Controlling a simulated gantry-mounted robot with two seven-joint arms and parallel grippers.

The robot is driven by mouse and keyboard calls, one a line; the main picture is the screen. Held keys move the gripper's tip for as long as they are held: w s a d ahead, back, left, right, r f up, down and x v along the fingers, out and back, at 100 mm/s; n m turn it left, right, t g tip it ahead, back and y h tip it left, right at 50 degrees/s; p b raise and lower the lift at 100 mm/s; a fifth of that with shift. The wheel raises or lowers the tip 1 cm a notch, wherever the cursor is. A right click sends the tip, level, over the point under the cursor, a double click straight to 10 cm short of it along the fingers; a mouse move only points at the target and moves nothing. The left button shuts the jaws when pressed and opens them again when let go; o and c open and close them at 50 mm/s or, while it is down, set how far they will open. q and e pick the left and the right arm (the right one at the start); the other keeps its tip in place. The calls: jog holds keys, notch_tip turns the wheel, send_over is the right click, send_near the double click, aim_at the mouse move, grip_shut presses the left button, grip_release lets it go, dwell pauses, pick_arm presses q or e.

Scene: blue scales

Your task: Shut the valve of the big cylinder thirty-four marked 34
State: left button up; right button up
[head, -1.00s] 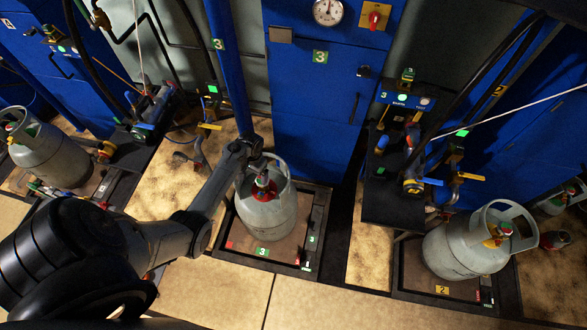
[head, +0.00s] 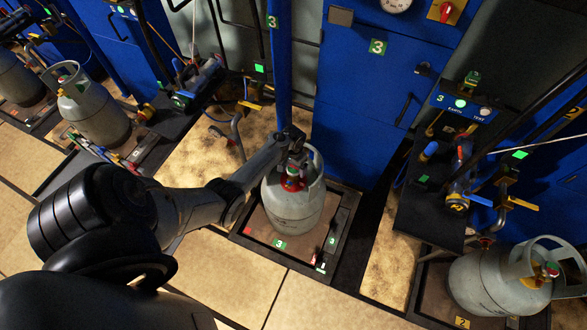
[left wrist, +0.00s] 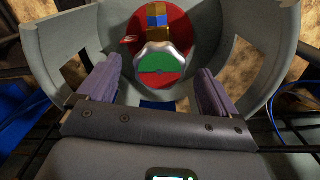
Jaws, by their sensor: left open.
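A big grey cylinder (head: 292,212) stands upright on the scale marked 3 (head: 255,238). My left gripper (head: 294,158) is at the collar's top, above the valve. In the left wrist view my left gripper (left wrist: 157,72) is open, its fingers apart either side of the valve top, not visibly closed on it. No number 34 is readable. My right gripper is not in view.
The collar (left wrist: 65,55) surrounds the fingers closely. A blue post (head: 280,70) and blue cabinet (head: 365,100) stand behind. Other grey cylinders stand at left (head: 98,115) and lower right (head: 490,283). A black stand (head: 420,205) with blue-handled fittings is to the right.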

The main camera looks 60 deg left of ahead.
pick_arm(q)
jog(key=shift+f, duration=0.35)
jog(key=c, duration=1)
jog(key=shift+c, duration=0.2)
